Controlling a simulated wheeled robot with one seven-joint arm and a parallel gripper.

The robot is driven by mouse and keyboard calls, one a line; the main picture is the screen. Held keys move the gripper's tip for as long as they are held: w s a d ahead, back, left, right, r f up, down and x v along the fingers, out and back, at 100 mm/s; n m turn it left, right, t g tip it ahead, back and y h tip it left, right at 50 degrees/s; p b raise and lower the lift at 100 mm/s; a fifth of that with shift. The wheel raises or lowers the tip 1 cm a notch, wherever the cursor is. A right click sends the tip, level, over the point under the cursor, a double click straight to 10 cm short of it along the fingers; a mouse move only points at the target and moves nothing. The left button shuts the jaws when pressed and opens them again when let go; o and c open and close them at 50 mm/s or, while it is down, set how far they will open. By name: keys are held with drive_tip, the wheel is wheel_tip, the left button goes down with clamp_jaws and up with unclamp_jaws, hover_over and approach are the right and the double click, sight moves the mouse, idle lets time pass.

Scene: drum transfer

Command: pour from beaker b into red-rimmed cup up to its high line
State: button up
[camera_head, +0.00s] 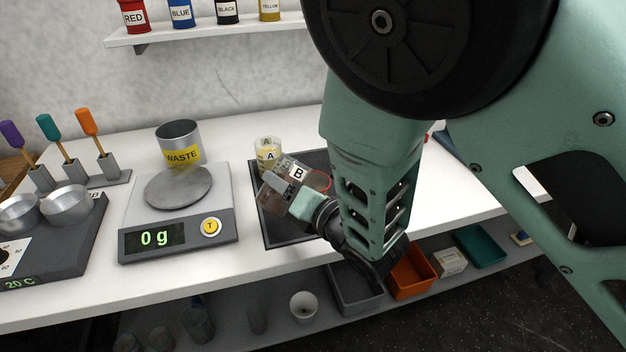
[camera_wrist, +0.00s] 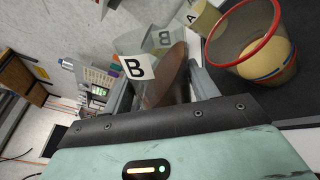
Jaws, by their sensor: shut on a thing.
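Beaker B (camera_wrist: 135,68) is clear with a white "B" label and holds brown liquid (camera_wrist: 172,75). My gripper (camera_wrist: 160,88) is shut on it. In the head view my gripper (camera_head: 281,187) holds beaker B (camera_head: 298,172) tilted above the black mat. The red-rimmed cup (camera_wrist: 245,58) is clear and stands close beside beaker B, with yellow-orange contents and a blue mark low on its wall. In the head view only part of its red rim (camera_head: 327,180) shows behind the beaker. I cannot make out a stream between them.
Beaker A (camera_head: 267,152) stands behind on the black mat (camera_head: 275,229). A scale (camera_head: 178,212) reading 0 g is to the left, with a waste can (camera_head: 180,145) behind it. A hot plate (camera_head: 60,235) with metal bowls is further left. My arm hides the right side.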

drive_tip(key=shift+r+m+p, duration=0.45)
drive_tip(key=shift+m+p, duration=0.15)
drive_tip(key=shift+m, duration=0.1)
idle(1.6)
drive_tip(key=shift+f+m+g, duration=0.3)
drive_tip(key=shift+f+m, duration=0.05)
drive_tip(key=shift+m, duration=0.45)
idle(1.7)
